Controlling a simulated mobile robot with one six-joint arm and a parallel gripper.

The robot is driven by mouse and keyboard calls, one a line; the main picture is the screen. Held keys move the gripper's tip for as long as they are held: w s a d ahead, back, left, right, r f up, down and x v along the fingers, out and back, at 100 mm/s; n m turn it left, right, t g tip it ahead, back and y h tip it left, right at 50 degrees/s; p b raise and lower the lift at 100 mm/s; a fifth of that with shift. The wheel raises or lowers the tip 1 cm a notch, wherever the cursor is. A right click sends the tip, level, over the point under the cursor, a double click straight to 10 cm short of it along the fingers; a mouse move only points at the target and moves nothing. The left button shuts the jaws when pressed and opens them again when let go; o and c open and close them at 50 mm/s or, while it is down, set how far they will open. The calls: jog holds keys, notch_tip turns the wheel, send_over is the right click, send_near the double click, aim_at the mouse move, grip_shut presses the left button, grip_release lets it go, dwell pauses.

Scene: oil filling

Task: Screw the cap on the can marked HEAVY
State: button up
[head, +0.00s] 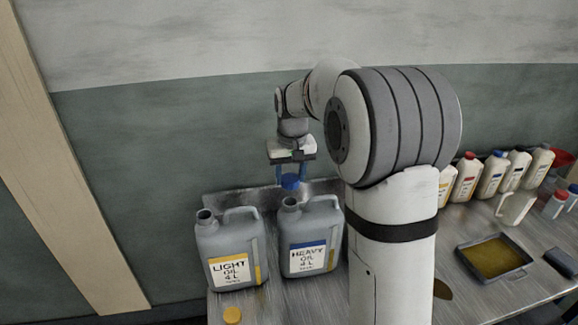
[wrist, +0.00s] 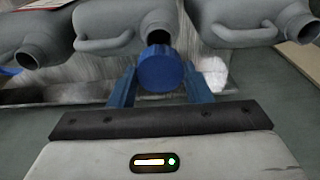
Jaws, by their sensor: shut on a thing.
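The HEAVY can (head: 311,240) is a grey jug with a blue-banded label, upright on the metal bench. Its neck is open at the top left in the head view. My gripper (head: 290,180) is shut on a blue cap (head: 290,183) and holds it just above and behind that neck. In the wrist view my gripper (wrist: 159,76) has the blue cap (wrist: 158,68) between its two blue fingers. The dark open mouth of the middle can (wrist: 157,37) shows just beyond the cap, partly hidden by it. The cap appears apart from the neck.
The LIGHT can (head: 229,252) stands open to the left, close by. A yellow cap (head: 232,315) lies in front of it. Another grey can (wrist: 40,30) shows in the wrist view. Several bottles (head: 491,174) and an oil tray (head: 494,258) are at right. The wall is behind.

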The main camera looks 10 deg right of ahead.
jog(key=shift+f+b, duration=1.55)
jog(key=shift+f, duration=0.75)
jog(key=shift+f+b, duration=0.95)
jog(key=shift+f, duration=0.4)
jog(key=o, duration=1)
jog(key=shift+r, duration=0.15)
jog(key=r, duration=0.4)
jog(key=s+r, duration=0.1)
jog(key=r, duration=0.2)
jog(key=shift+b, duration=0.4)
jog(key=shift+s+r, duration=0.15)
jog(key=shift+r, duration=0.05)
jog(key=shift+t, duration=0.9)
jog(key=s+f, duration=0.2)
jog(key=s, duration=0.7)
jog(key=s+f, duration=0.2)
jog(key=s, duration=0.7)
jog(key=s+f, duration=0.2)
jog(key=s, duration=0.7)
jog(key=shift+s, duration=0.4)
